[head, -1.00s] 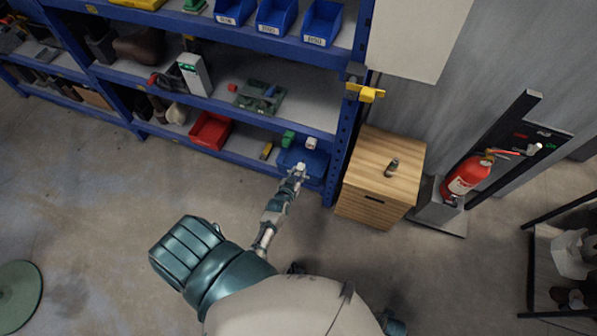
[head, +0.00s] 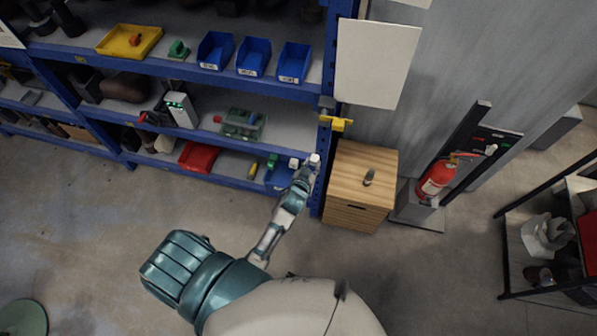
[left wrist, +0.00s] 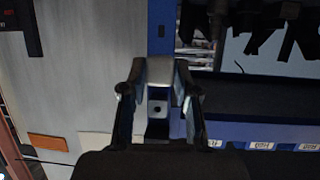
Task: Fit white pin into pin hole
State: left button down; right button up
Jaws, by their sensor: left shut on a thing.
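My left gripper (head: 307,169) is shut on a small white block-like piece (head: 315,158), which looks like the white pin. It is held in front of the shelf's right blue post, above the lower shelf. In the left wrist view, the two dark fingers (left wrist: 160,100) close on both sides of the pale piece (left wrist: 160,70). Another white piece (head: 294,163) shows beside the gripper, near the blue bin (head: 280,178) on the lower shelf. A green board with mounted parts (head: 240,124) lies on the middle shelf. I cannot make out a pin hole. My right gripper is not in view.
The blue shelf post (head: 328,100) carries a yellow part (head: 340,123) close above the gripper. A wooden cabinet (head: 358,185) stands just right. A red bin (head: 200,157) is on the lower shelf.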

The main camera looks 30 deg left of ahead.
pick_arm(q)
notch_tip(320, 180, up, 10)
jog(key=s+d+n+y+p, duration=0.1)
jog(key=p, duration=0.2)
jog(key=shift+d, duration=0.3)
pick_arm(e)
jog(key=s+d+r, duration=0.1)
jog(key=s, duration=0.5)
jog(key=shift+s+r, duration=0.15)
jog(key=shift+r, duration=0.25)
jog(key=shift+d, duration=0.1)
pick_arm(q)
send_over(317, 157)
jog(key=shift+s+d, duration=0.1)
jog(key=shift+w, duration=0.2)
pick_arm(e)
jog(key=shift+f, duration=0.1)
pick_arm(q)
jog(key=shift+r, duration=0.15)
jog(key=shift+w+a, duration=0.3)
jog(key=shift+w, duration=0.65)
jog(key=shift+w+a, duration=0.25)
jog(key=shift+w, duration=0.7)
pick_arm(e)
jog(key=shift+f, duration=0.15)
